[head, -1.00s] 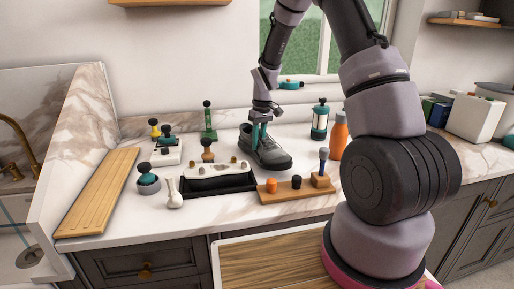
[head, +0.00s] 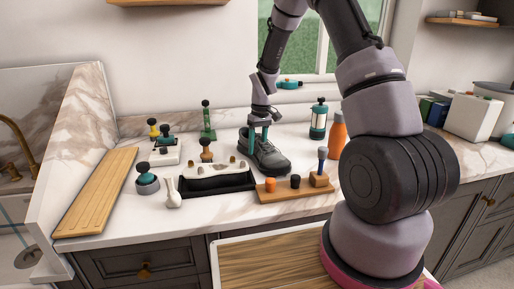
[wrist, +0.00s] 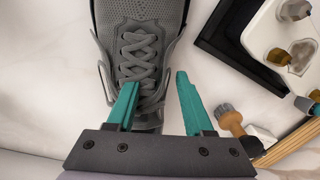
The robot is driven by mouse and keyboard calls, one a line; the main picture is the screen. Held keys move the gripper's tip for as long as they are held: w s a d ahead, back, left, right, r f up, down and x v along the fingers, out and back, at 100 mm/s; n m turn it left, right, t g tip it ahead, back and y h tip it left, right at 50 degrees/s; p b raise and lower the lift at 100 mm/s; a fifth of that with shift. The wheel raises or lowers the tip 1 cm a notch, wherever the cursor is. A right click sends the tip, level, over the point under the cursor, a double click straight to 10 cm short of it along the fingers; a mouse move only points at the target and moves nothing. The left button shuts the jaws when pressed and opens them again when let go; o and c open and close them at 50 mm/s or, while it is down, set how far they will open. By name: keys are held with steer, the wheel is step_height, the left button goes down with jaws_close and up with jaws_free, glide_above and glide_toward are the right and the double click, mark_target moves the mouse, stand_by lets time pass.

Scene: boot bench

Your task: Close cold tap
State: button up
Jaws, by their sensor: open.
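A curved brass tap (head: 18,140) stands over the sink at the far left edge of the head view, partly cut off. My gripper (head: 259,139) is open, far from the brass tap and below and left of the teal piece. Its teal fingers are over the grey shoe (head: 270,158). In the wrist view my gripper (wrist: 156,80) has one finger across the shoe's laces and the other beside it; contact is unclear.
A black tray (head: 218,185) with a white block lies left of the shoe. A wooden holder (head: 290,193) with coloured pegs stands in front. A teal bottle (head: 319,118) and an orange bottle (head: 337,140) stand right. A wooden board (head: 95,195) lies left.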

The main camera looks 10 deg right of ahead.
step_height(320, 180, up, 11)
steer(key=d, duration=0.1)
steer(key=s+d+r+m+t, duration=0.1)
steer(key=s+r+m+t, duration=0.1)
steer(key=s+r, duration=0.45)
steer(key=s+d+r+m+t, duration=0.1)
steer(key=s+d+r, duration=0.15)
steer(key=r, duration=0.65)
steer(key=s+r+m+t, duration=0.2)
steer(key=s+r, duration=0.1)
steer(key=s, duration=0.5)
steer(key=s+r+m+t, duration=0.2)
steer(key=s+r+m, duration=0.1)
steer(key=s, duration=0.6)
steer(key=shift+s+d+r+y, duration=0.3)
steer(key=shift+d+r+y, duration=0.1)
steer(key=shift+r, duration=0.3)
steer(key=shift+s+m+t, duration=0.3)
steer(key=shift+s, duration=0.05)
steer(key=shift+c, duration=0.5)
